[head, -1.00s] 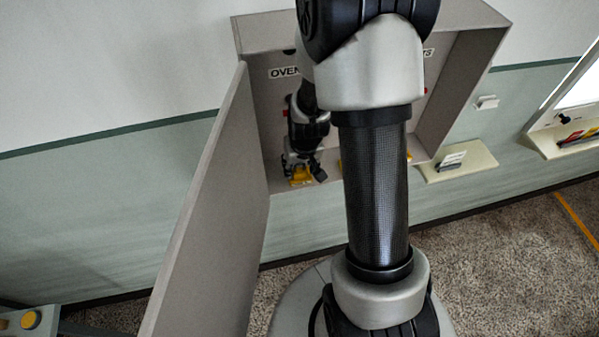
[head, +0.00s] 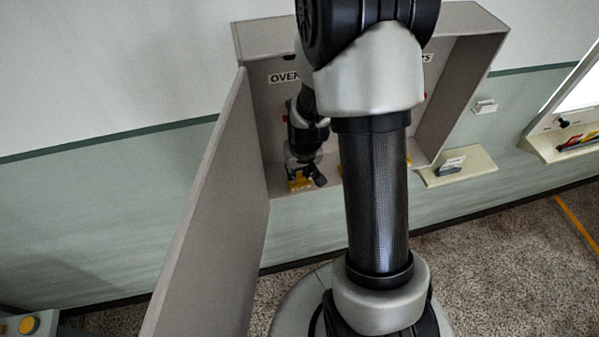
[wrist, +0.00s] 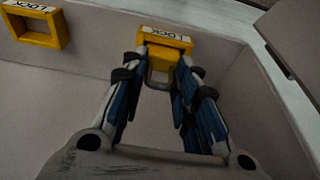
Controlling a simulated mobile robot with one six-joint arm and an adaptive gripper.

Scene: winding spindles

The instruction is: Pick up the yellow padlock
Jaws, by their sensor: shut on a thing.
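The yellow padlock (wrist: 164,39) with a "LOCK" label shows in the wrist view, its grey shackle hanging between my fingers. My gripper (wrist: 168,66) is shut on it, with a blue-padded finger on each side. In the head view my gripper (head: 304,172) is inside the grey cabinet at its lower left. The padlock (head: 299,184) is partly hidden there by the fingers. I cannot tell whether it still touches the cabinet floor.
A second yellow "LOCK" piece (wrist: 34,25) lies to the left in the wrist view. The cabinet's open door (head: 205,220) stands left of my arm. A small shelf (head: 460,166) is on the wall to the right. My arm hides the cabinet's middle.

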